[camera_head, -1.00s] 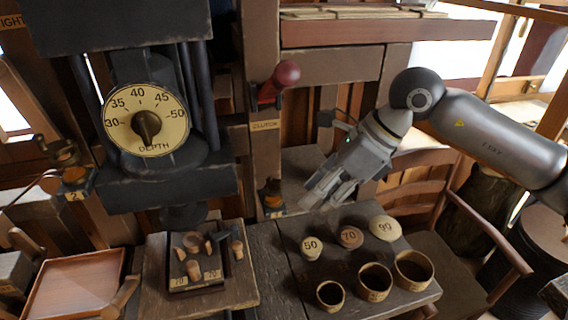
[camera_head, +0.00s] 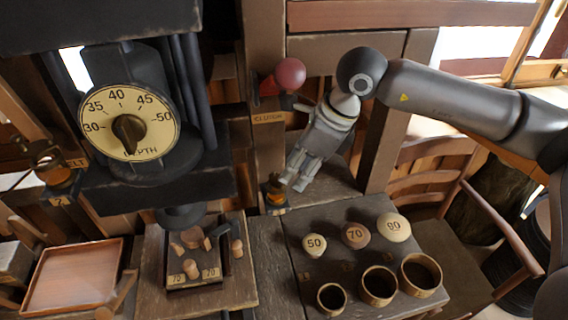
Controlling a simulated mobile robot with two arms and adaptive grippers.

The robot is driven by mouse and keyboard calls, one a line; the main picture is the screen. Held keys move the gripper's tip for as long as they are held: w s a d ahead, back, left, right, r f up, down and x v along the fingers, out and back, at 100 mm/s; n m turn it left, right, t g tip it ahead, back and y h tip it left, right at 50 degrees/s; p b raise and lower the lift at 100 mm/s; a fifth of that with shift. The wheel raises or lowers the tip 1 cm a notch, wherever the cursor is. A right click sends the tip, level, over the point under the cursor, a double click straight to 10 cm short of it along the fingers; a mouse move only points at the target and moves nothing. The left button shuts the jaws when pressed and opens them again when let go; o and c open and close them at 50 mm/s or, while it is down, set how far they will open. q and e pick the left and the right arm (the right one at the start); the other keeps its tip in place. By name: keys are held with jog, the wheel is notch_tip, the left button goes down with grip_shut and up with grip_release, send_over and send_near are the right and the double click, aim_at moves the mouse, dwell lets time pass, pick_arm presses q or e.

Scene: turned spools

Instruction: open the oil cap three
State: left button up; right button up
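Oil cap three (camera_head: 276,190) is a small dark and orange cup-like fitting at the foot of the post, above a little tag at the middle of the head view. My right gripper (camera_head: 294,184) points down and left, its fingertips just to the right of the cap. The fingers look slightly apart, with nothing seen between them. Whether a finger touches the cap cannot be told. My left gripper is not in view.
A red-knobbed clutch lever (camera_head: 289,74) stands above the cap, near my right gripper. A depth dial (camera_head: 112,104) and oil cap two (camera_head: 62,180) are left. Numbered knobs and rings, including plug 70 (camera_head: 355,235), sit on the bench (camera_head: 272,262).

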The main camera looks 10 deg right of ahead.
jog(key=a, duration=0.1)
jog(key=w+a+f+p, duration=0.1)
jog(key=shift+a+f, duration=0.3)
jog(key=shift+w+f, duration=0.2)
jog(key=shift+f, duration=0.3)
jog(key=c, duration=0.4)
grip_shut()
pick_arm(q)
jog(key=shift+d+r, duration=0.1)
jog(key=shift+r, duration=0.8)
